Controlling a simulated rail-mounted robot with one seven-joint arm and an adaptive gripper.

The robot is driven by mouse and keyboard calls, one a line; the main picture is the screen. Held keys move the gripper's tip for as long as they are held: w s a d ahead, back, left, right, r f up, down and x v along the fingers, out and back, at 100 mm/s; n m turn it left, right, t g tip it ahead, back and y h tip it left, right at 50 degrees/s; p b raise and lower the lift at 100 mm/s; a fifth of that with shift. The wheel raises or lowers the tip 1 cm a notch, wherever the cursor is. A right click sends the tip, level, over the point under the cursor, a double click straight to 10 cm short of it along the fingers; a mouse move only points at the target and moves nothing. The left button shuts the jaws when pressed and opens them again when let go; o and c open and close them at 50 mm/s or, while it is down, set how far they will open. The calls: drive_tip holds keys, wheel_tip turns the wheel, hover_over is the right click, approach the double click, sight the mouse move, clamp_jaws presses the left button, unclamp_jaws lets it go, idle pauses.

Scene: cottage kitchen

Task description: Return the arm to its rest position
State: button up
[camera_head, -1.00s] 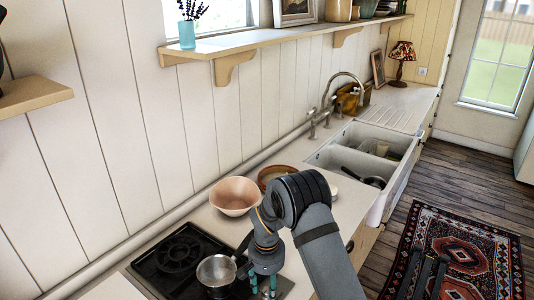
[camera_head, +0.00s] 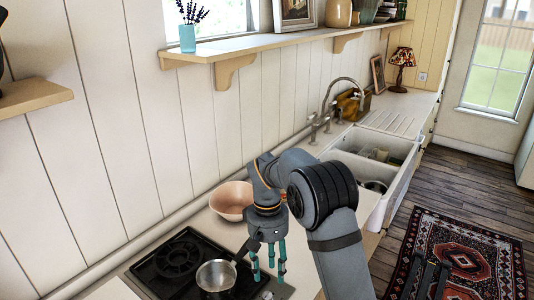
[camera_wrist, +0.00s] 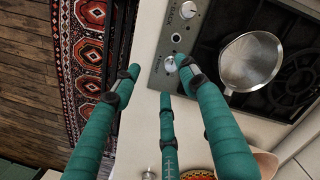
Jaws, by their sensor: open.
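My gripper (camera_head: 268,272) is above the right side of the black hob (camera_head: 165,262), with its teal fingers pointing down. The fingers are spread apart and hold nothing. A metal saucepan (camera_head: 216,277) sits on the hob just left of the fingers; their tips look apart from it. In the wrist view the spread teal fingers (camera_wrist: 165,85) are over the counter's front edge, and the saucepan (camera_wrist: 250,62) is to their right. My arm hides part of the counter behind it.
A pinkish bowl (camera_head: 231,201) stands on the counter close behind my gripper. The double sink (camera_head: 372,158) and tap (camera_head: 340,90) are farther right. A wooden shelf (camera_head: 290,40) runs along the wall above. A patterned rug (camera_head: 455,255) lies on the open floor at right.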

sight(267, 294)
drive_tip(key=shift+t, duration=0.7)
drive_tip(key=w+f+b, duration=0.1)
drive_tip(key=f+b, duration=0.1)
drive_tip(key=f, duration=0.2)
drive_tip(key=w+f+b, duration=0.1)
drive_tip(key=f+b, duration=0.1)
drive_tip(key=f, duration=0.3)
drive_tip(key=w+f+b, duration=0.1)
drive_tip(key=f+b, duration=0.2)
drive_tip(key=f, duration=0.2)
drive_tip(key=shift+a+f, duration=0.1)
drive_tip(key=shift+a, duration=0.3)
drive_tip(key=shift+w, duration=0.1)
